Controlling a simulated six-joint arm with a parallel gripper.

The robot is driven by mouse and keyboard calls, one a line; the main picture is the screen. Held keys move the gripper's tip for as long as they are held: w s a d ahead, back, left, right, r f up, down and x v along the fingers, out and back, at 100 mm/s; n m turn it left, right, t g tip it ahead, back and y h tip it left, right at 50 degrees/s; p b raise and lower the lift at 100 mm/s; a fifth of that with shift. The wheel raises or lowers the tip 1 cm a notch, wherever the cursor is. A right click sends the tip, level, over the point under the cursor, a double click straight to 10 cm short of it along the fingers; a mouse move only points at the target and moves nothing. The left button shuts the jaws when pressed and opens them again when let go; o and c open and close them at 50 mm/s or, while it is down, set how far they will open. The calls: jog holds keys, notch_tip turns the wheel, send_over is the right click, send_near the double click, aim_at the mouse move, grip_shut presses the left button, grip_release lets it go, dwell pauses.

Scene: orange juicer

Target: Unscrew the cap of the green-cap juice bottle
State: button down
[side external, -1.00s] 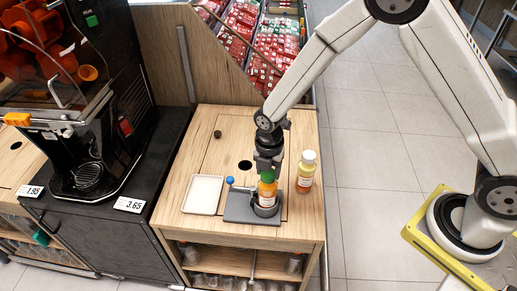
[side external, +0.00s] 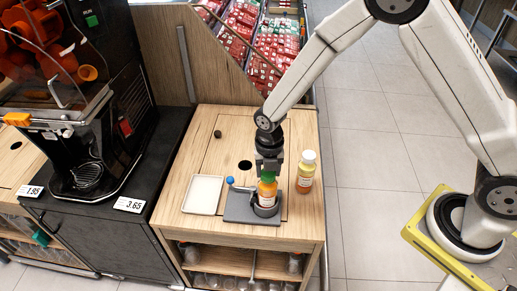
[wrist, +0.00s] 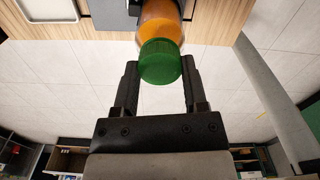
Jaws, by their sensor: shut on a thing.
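The juice bottle (side external: 267,194) with orange contents stands upright in the round holder of a grey fixture (side external: 238,212) on the wooden counter. Its green cap (wrist: 160,62) is on the bottle and also shows in the side view (side external: 267,175). My gripper (wrist: 160,80) comes from above, with one finger on each side of the cap, and is shut on it. The cap's far side and the bottle's base are hidden.
A white tray (side external: 203,194) lies to the left, beside the fixture's blue-knobbed lever (side external: 230,180). A small dark knob (side external: 217,134) and a hole (side external: 245,165) are behind. The juicer machine (side external: 85,100) stands far left.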

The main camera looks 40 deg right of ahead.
jog(key=shift+n, duration=2.5)
jog(key=shift+c, duration=0.2)
grip_release()
jog(key=shift+o, duration=0.2)
jog(key=shift+r, duration=0.1)
jog(key=shift+r, duration=1.65)
